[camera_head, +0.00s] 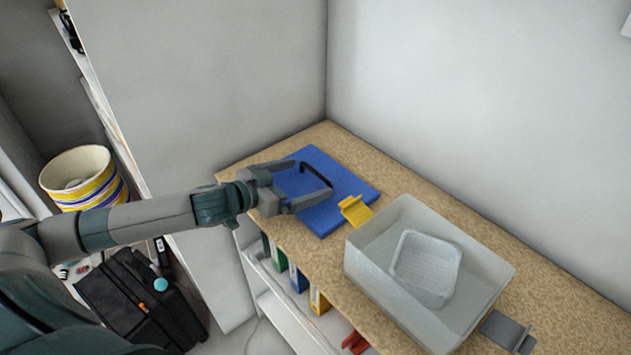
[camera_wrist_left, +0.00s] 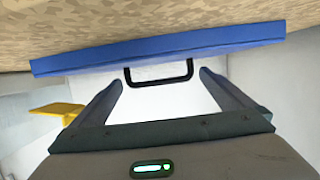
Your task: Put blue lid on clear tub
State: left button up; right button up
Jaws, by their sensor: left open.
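The blue lid (camera_head: 343,186) lies flat on the speckled shelf top, left of the clear tub. It has a black handle (camera_head: 318,172), which also shows in the left wrist view (camera_wrist_left: 160,82). My left gripper (camera_head: 311,181) is open over the lid, with a finger on each side of the handle; in the left wrist view the handle sits between the fingertips (camera_wrist_left: 162,77), with gaps on both sides. The clear tub (camera_head: 373,281) stands open to the right, with a yellow latch (camera_head: 355,210) and a grey latch (camera_head: 507,331). A white basket (camera_head: 428,265) sits inside it. My right gripper is not in view.
The shelf top (camera_head: 560,290) runs along a white wall, with a bare strip behind the tub. Several coloured binders (camera_head: 298,279) stand below its front edge. A striped bucket (camera_head: 82,180) and a black case (camera_head: 140,300) are at the left.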

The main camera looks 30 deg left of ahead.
aim_at(315, 174)
pick_arm(q)
jog(key=shift+w+d+r, duration=0.1)
jog(key=shift+w+d, duration=0.15)
jog(key=shift+w, duration=0.2)
jog(key=p+x, duration=0.1)
jog(key=x, duration=0.1)
jog(key=shift+w+d+p, duration=0.15)
jog(key=shift+w+p, duration=0.15)
jog(key=shift+p, duration=0.1)
jog(key=shift+w+d+f, duration=0.15)
jog(key=shift+w+f, duration=0.15)
jog(key=shift+f, duration=0.1)
jog(key=c, duration=0.8)
